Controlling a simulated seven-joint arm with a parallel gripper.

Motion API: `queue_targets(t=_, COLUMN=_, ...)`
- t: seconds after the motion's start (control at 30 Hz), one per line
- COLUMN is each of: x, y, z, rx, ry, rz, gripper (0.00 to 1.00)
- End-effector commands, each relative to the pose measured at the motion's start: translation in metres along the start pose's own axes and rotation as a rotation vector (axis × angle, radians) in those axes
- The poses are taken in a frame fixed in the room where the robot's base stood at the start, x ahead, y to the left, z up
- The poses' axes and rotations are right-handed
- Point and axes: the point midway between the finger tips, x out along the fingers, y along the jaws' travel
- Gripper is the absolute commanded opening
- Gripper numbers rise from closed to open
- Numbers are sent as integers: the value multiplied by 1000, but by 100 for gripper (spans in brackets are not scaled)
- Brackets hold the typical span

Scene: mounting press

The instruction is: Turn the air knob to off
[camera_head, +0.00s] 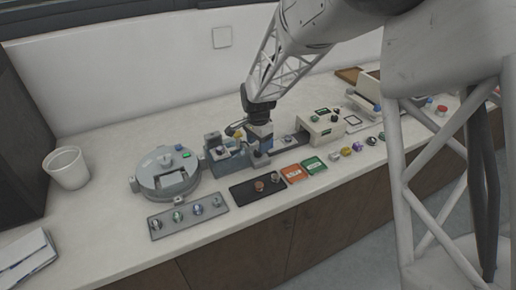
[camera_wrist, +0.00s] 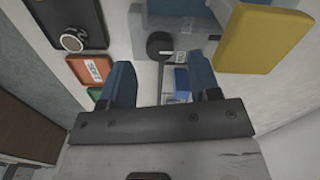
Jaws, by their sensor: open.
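My gripper (camera_head: 259,143) is over the blue-grey press (camera_head: 222,158) in the middle of the bench in the head view. In the wrist view its two blue fingers (camera_wrist: 164,82) are apart, with nothing held between them. A dark rounded knob-like part (camera_wrist: 160,43) shows beyond the gap between the fingers, with a small pale label beside it. It may be the air knob; I cannot read a marking. Its setting is not clear. In the head view, my gripper hides part of this area.
A round grey device (camera_head: 165,172) stands left of the press. A panel with several knobs (camera_head: 188,216) and a black tray (camera_head: 257,187) lie in front. Orange (camera_head: 294,172) and green (camera_head: 314,165) cards are nearby. A yellow block (camera_wrist: 262,40) is close to the right finger.

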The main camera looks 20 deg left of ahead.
Motion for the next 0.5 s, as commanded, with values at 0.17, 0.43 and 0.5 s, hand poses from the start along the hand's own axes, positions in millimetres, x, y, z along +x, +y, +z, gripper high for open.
queue_targets(t=0.17, x=-24, y=0, z=0, rx=0, ry=0, rz=-1, gripper=57)
queue_targets(t=0.43, x=-43, y=0, z=0, rx=0, ry=0, rz=1, gripper=57)
queue_targets(t=0.5, x=-44, y=0, z=0, rx=0, ry=-1, rz=1, gripper=57)
